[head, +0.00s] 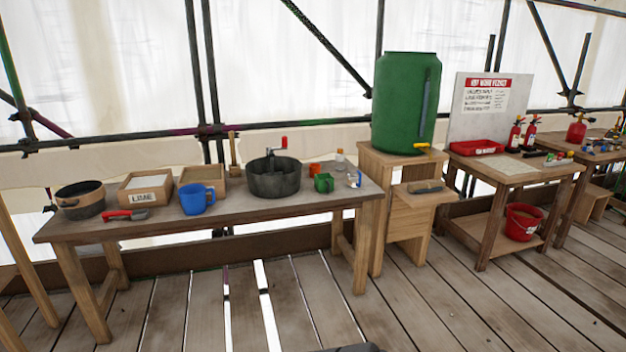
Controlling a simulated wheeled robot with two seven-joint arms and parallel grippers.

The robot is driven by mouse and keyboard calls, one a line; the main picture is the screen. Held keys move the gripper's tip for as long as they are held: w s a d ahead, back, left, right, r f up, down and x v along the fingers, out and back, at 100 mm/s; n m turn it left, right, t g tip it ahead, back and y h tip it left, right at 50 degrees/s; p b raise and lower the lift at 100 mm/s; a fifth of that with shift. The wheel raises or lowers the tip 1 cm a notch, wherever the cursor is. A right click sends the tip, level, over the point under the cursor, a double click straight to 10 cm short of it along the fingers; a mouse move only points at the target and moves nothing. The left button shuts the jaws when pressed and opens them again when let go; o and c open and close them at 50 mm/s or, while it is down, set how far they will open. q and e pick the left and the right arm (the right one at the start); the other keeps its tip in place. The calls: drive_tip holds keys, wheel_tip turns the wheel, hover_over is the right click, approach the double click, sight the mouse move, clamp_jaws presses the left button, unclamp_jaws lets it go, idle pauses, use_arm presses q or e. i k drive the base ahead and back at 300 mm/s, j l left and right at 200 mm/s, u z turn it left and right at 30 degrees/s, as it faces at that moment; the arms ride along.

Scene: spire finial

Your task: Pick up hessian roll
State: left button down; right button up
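I cannot make out a hessian roll anywhere in the head view. Neither of my grippers shows in it. A dark shape at the bottom edge is cut off, and I cannot tell what it is.
A long wooden table (255,208) holds a dark pot, a box marked "LIME", a blue jug (197,199) and a grey tub (273,178). A green barrel (405,103) stands on a wooden stand. A red bucket (523,222) sits on a bench's lower shelf. The plank floor in front is clear, with gaps.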

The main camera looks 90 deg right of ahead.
sight(423, 186)
drive_tip(key=z, duration=3.55)
drive_tip(key=i+j, duration=0.1)
drive_tip(key=i, duration=0.1)
